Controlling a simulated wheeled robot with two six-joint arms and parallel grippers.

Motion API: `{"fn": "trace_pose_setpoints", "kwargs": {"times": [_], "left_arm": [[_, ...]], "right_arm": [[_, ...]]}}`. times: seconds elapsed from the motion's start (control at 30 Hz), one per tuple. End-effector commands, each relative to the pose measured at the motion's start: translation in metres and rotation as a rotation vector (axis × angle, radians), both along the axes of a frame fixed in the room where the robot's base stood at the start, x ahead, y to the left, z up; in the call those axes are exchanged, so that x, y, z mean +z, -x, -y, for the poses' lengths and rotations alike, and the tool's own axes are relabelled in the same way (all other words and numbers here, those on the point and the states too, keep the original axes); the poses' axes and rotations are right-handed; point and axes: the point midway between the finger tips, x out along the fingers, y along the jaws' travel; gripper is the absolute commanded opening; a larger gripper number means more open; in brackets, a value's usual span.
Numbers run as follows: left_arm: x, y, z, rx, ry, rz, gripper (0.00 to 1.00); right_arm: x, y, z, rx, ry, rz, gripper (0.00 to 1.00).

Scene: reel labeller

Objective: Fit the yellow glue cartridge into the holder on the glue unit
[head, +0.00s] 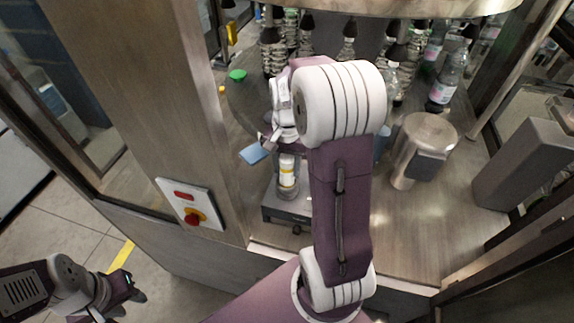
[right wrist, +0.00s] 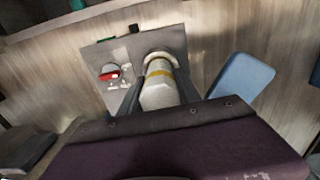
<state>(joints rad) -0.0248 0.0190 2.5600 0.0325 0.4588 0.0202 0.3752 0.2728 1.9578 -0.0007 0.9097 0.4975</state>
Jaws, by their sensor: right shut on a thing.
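The glue cartridge (head: 287,170), white with a yellow band, stands about upright beneath my right wrist in the head view. In the right wrist view the cartridge (right wrist: 160,94) points down into the pale round holder (right wrist: 157,56) on the grey glue unit (right wrist: 100,52). Its far end is at the holder's ring; how deep it sits cannot be told. My right gripper (right wrist: 157,98) is shut on the cartridge, one finger on each side. In the head view the glue unit (head: 270,213) is partly behind my right arm. My left gripper (head: 128,287) is low at left, far from the unit; its opening is unclear.
A red switch (right wrist: 109,72) is on the unit beside the holder. A blue flat piece (head: 254,153) lies to the unit's left in the head view. A metal canister (head: 423,143) stands at right, with bottles (head: 447,82) behind. A control box (head: 190,205) is on the left post.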

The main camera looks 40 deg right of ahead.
Motion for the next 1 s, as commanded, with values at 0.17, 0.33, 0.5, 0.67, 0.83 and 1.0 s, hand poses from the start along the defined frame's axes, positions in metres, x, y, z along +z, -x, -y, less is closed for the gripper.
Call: {"fn": "trace_pose_setpoints", "kwargs": {"times": [0.17, 0.33, 0.5, 0.67, 0.83, 1.0], "left_arm": [[-0.007, 0.000, 0.000, 0.000, 0.000, 0.000, 0.36], [-0.012, 0.000, 0.000, 0.000, 0.000, 0.000, 0.36], [-0.016, 0.000, 0.000, 0.000, 0.000, 0.000, 0.36], [-0.021, 0.000, 0.000, 0.000, 0.000, 0.000, 0.36], [-0.022, 0.000, 0.000, 0.000, 0.000, 0.000, 0.36], [-0.022, 0.000, 0.000, 0.000, 0.000, 0.000, 0.36]], "right_arm": [[-0.009, 0.000, 0.000, 0.000, 0.000, 0.000, 0.00], [-0.016, 0.000, 0.000, 0.000, 0.000, -0.001, 0.00], [-0.022, 0.000, 0.000, 0.000, 0.000, -0.001, 0.00], [-0.029, 0.000, 0.000, 0.000, 0.000, 0.000, 0.00], [-0.031, 0.000, 0.000, 0.000, 0.000, 0.000, 0.00], [-0.030, 0.000, 0.000, 0.000, 0.000, 0.000, 0.42]]}}
